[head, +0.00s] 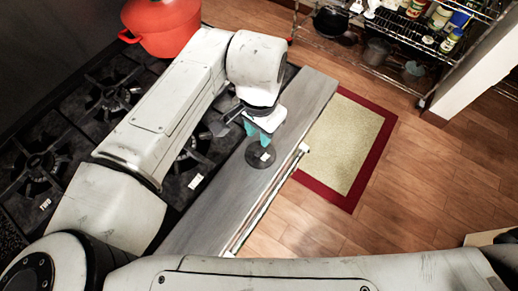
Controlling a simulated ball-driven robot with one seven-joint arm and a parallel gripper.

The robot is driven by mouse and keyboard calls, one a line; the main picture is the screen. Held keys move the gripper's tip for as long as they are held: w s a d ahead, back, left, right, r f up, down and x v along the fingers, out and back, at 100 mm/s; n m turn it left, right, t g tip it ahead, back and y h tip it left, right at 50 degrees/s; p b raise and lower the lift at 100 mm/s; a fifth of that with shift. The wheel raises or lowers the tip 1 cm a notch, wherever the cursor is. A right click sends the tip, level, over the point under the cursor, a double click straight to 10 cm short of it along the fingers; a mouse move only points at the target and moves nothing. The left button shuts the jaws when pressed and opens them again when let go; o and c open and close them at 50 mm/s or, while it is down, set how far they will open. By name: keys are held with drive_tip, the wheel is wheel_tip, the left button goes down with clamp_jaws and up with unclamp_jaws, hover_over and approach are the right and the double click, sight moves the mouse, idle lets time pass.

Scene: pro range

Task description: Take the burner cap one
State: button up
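A round dark disc (260,153) with a small white label lies flat on the grey front ledge (222,192) of the stove; it looks like a burner cap, but its label is too small to read. My gripper (258,134), with teal fingertips, is just above the disc's far edge. The two fingertips look apart with nothing clearly between them; I cannot tell whether they touch the disc. Another small white label (196,181) shows on the stove, and a label reading "TWO" (43,204) is on the left burner area.
The black stove top (75,130) with several grates lies left, under my arm. A red-orange pot (165,28) stands at its back. A rail (268,200) runs along the ledge's front. A red-bordered mat (350,145) and wire shelves (400,50) are right; wooden floor is clear.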

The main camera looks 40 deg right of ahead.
sight(259, 150)
wheel_tip(259, 150, down, 7)
drive_tip(key=b, duration=0.4)
drive_tip(key=shift+f+b, duration=0.15)
drive_tip(key=shift+b, duration=0.25)
clamp_jaws()
idle(0.3)
wheel_tip(259, 150, up, 8)
drive_tip(key=p, duration=0.7)
